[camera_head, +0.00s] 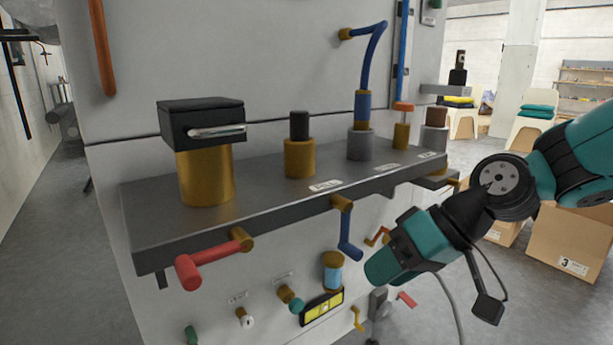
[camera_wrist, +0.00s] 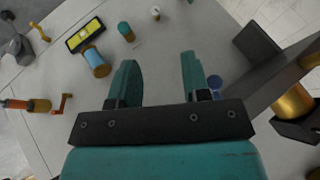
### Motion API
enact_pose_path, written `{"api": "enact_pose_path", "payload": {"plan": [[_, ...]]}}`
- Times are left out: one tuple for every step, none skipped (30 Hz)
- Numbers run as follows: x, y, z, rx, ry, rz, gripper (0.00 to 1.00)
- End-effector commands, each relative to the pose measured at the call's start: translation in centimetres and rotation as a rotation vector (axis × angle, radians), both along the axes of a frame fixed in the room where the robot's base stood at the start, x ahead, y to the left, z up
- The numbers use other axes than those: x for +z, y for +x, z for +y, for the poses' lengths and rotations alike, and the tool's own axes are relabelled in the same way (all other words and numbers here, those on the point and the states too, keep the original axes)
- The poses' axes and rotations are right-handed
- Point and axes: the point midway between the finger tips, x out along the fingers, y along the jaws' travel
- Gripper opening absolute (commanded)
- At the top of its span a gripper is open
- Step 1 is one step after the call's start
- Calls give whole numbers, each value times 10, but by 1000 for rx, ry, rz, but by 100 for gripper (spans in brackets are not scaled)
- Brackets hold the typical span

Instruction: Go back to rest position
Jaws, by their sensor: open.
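My gripper (camera_wrist: 160,78) is open in the wrist view, with two teal fingers apart and nothing between them. In the head view my gripper (camera_head: 384,266) is at the right, in front of the grey washer panel (camera_head: 150,262) and below its shelf. It points left and down towards the panel. The finger gap cannot be made out there. The blue lever (camera_head: 349,237) hangs from the shelf front just left of my gripper. In the wrist view a small blue end (camera_wrist: 215,82) shows just beyond the right finger, apart from the gap.
The dark shelf (camera_head: 265,203) juts out, carrying a black-topped brass cylinder (camera_head: 206,178) and several fittings. A red handle (camera_head: 205,264) sticks out at its front left. Below are a yellow gauge (camera_head: 322,307) and small knobs. Cardboard boxes (camera_head: 568,237) stand behind my arm at right.

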Motion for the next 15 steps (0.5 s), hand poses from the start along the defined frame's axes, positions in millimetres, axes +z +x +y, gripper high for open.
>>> {"api": "enact_pose_path", "payload": {"plan": [[10, -23, 2, 28, -52, 6, 43], [12, -35, 0, 39, -83, 13, 43], [15, -50, -1, 53, -121, 21, 43], [17, -61, -3, 63, -149, 29, 43], [18, -72, -5, 69, -175, 35, 43], [20, -86, -8, 78, -210, 42, 43], [21, -96, -11, 83, -235, 48, 43], [22, -105, -14, 89, -257, 52, 43], [24, -117, -18, 93, -288, 59, 43], [24, -126, -22, 96, -309, 64, 43], [25, -135, -25, 99, -331, 69, 43], [26, -146, -30, 102, -359, 74, 43], [26, -154, -34, 102, -379, 78, 43], [33, -157, -36, 101, -390, 83, 43], [48, -154, -35, 98, -386, 86, 43]]}}
